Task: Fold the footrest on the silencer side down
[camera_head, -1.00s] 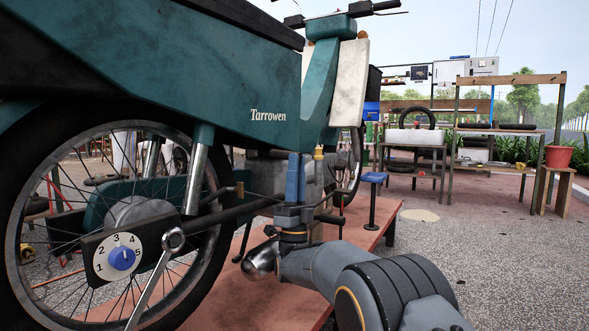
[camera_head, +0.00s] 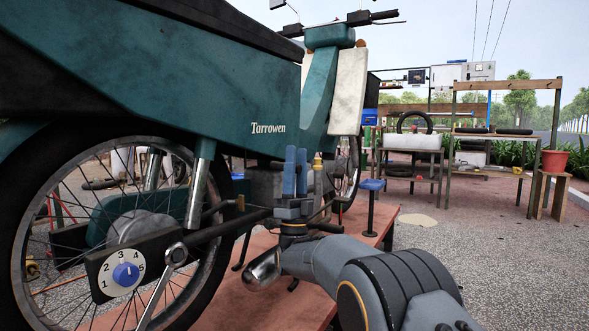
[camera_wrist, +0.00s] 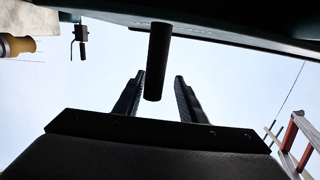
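My gripper (camera_head: 295,172) has its blue fingers pointing up beside the lower middle of the teal motorbike (camera_head: 240,110). The wrist view, looking up, shows my gripper (camera_wrist: 157,97) open, with a clear gap between its dark fingers. A dark round bar, apparently the footrest (camera_wrist: 157,60), comes down from the bike's underside at the top of that view. Its free end appears between the fingers, closer to the left one, with sky visible on both sides. I cannot tell its depth relative to the fingertips. In the head view I cannot make the footrest out behind the fingers.
The bike stands on a reddish platform (camera_head: 245,300). A brass-coloured cap (camera_head: 317,161) is close right of my fingers. The rear wheel, with a numbered dial and blue knob (camera_head: 126,274), is at left. A blue-topped stand (camera_head: 372,185) is farther right. Open gravel lies at right.

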